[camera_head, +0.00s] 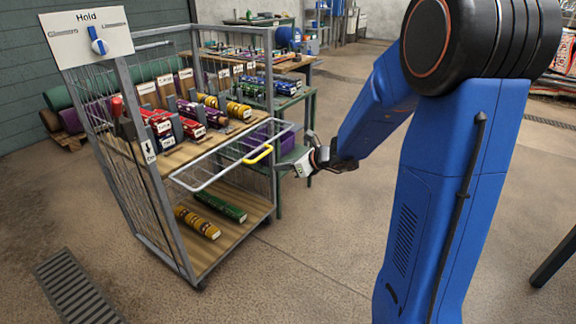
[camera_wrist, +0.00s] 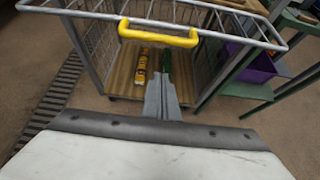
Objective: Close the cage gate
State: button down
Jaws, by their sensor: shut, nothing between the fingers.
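The cage (camera_head: 187,268) is a grey wire-mesh trolley with wooden shelves, standing at left in the head view. Its gate (camera_head: 226,171) is a pale tubular frame at mid-height, jutting out from the open front. A yellow handle (camera_head: 258,155) sits on its outer bar. In the wrist view the gate (camera_wrist: 92,15) and handle (camera_wrist: 158,32) cross the top. My gripper (camera_head: 305,165) is shut and empty, just right of the handle with a visible gap in the head view. In the wrist view its fingertips (camera_wrist: 162,82) point toward the cage, below the handle in the picture.
A red-knobbed lever (camera_head: 117,107) is on the cage's left post, below a "Hold" sign (camera_head: 90,35) with a blue knob. Rolls lie on the shelves. A green table (camera_head: 296,104) with a purple bin stands behind right. The floor in front is clear, with a drain grate (camera_head: 77,288) at left.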

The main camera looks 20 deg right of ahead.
jog(key=shift+w+a+r, duration=0.3)
jog(key=shift+w+a, duration=0.15)
jog(key=shift+w, duration=0.2)
jog(key=shift+w+a+r, duration=0.3)
jog(key=shift+w+a, duration=0.1)
jog(key=shift+w, duration=0.2)
jog(key=shift+w+a+r, duration=0.3)
jog(key=shift+w+a, duration=0.15)
jog(key=shift+w, duration=0.2)
